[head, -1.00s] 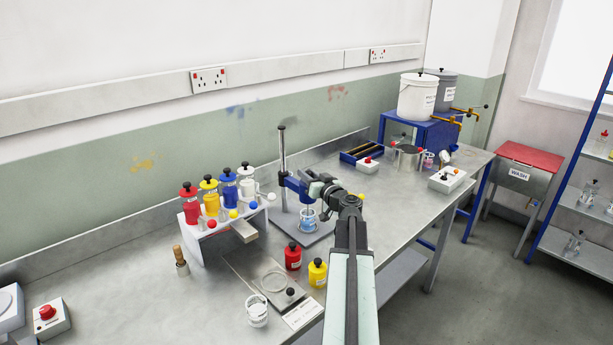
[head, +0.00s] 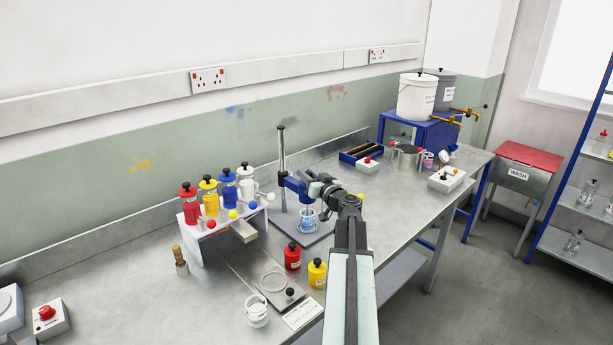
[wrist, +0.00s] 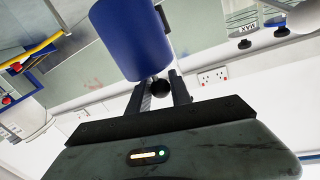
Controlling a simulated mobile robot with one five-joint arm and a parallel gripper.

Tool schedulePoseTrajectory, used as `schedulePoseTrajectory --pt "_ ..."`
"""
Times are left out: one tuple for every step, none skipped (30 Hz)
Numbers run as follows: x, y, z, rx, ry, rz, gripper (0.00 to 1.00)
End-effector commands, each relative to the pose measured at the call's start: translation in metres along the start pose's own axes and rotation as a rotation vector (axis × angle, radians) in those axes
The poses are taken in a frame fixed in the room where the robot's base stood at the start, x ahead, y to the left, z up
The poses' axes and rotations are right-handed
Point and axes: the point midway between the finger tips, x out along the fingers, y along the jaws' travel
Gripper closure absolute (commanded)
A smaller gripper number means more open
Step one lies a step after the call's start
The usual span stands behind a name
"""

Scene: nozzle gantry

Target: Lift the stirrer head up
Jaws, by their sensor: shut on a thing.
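The blue stirrer head (head: 293,184) is on an upright metal column (head: 282,152) with a grey base plate on the bench. A glass beaker (head: 308,222) with blue contents stands below it. My gripper (head: 316,189) is at the right side of the head. In the wrist view the blue motor body (wrist: 130,40) fills the top middle, with a black ball knob (wrist: 132,87) by my gripper's fingers (wrist: 160,88). The gripper is shut on the stirrer head; the exact contact is partly hidden.
A rack (head: 212,228) with several coloured bottles stands left of the stirrer. A red bottle (head: 292,256) and a yellow bottle (head: 317,272) stand in front of its base. A blue tray (head: 361,152) and a white control box (head: 446,179) lie further right.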

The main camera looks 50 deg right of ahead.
Motion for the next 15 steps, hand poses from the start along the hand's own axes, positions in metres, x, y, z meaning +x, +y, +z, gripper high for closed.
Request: schedulePoseTrajectory --pt "0.0 0.0 0.0 -0.001 -0.001 0.001 1.0" --pt "0.0 0.0 0.0 -0.001 -0.001 0.001 1.0" --pt "0.0 0.0 0.0 -0.001 -0.001 0.0 1.0" --pt "0.0 0.0 0.0 -0.001 -0.001 0.0 1.0" --pt "0.0 0.0 0.0 -0.001 -0.001 0.0 1.0" --pt "0.0 0.0 0.0 -0.001 -0.001 0.0 1.0" --pt "0.0 0.0 0.0 -0.001 -0.001 0.0 1.0" --pt "0.0 0.0 0.0 -0.001 -0.001 0.0 1.0" --pt "0.0 0.0 0.0 -0.001 -0.001 0.0 1.0" --pt "0.0 0.0 0.0 -0.001 -0.001 0.0 1.0" --pt "0.0 -0.001 -0.001 -0.001 -0.001 0.0 1.0" --pt "0.0 -0.001 -0.004 -0.001 -0.001 0.0 1.0" --pt "0.0 -0.002 -0.006 -0.001 -0.001 0.0 1.0" --pt "0.0 -0.002 -0.01 -0.001 -0.001 0.0 1.0" --pt "0.0 -0.004 -0.015 -0.001 -0.001 0.0 1.0"
